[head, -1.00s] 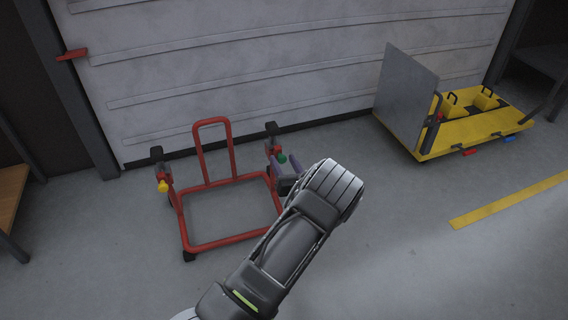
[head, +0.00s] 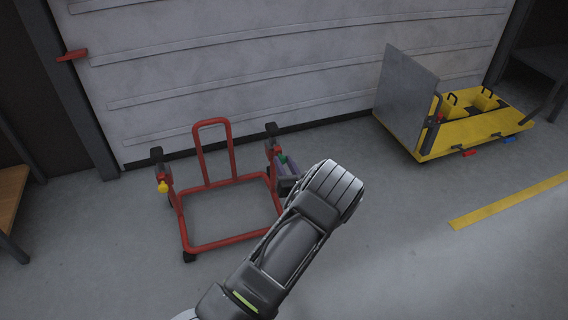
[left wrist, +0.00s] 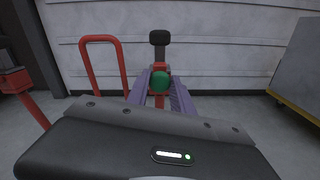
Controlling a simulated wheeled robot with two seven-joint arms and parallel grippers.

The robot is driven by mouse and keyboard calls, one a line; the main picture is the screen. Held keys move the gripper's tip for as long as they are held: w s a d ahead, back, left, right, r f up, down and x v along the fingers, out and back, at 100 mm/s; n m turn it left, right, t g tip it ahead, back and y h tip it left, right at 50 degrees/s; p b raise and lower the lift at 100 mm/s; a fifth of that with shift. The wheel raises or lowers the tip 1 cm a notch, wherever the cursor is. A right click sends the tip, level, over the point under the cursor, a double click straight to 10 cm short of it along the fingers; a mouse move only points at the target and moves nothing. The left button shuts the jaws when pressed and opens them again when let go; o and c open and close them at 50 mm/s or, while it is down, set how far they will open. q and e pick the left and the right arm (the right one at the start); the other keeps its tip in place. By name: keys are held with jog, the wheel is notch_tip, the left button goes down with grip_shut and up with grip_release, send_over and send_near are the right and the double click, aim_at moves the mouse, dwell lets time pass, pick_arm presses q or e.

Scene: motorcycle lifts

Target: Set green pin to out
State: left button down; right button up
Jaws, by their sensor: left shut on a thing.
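The green pin (left wrist: 160,82) shows as a round green knob on the right-hand upright of the red lift stand (head: 215,243). In the left wrist view it sits between the purple fingers of my left gripper (left wrist: 161,84), which are shut on it. In the head view the green pin (head: 283,158) is partly covered by my left gripper (head: 282,168). I cannot tell from these views how far the pin is pulled out. My right gripper is not in view.
A yellow knob (head: 163,187) is on the stand's left upright. A yellow platform lift (head: 440,144) with a grey plate (head: 405,98) stands at the right by the pale wall (head: 270,60). The floor right of my arm is clear.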

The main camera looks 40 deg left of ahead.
pick_arm(q)
jog(key=shift+d, duration=0.1)
dwell(0.6)
jog(key=shift+p+v, duration=0.85)
jog(key=shift+v, duration=0.25)
jog(key=shift+s+d, duration=0.2)
jog(key=c, duration=1.1)
grip_release()
jog(key=p+v, duration=0.2)
jog(key=v, duration=0.5)
jog(key=shift+s+d+p, duration=0.25)
jog(key=shift+d+p, duration=0.1)
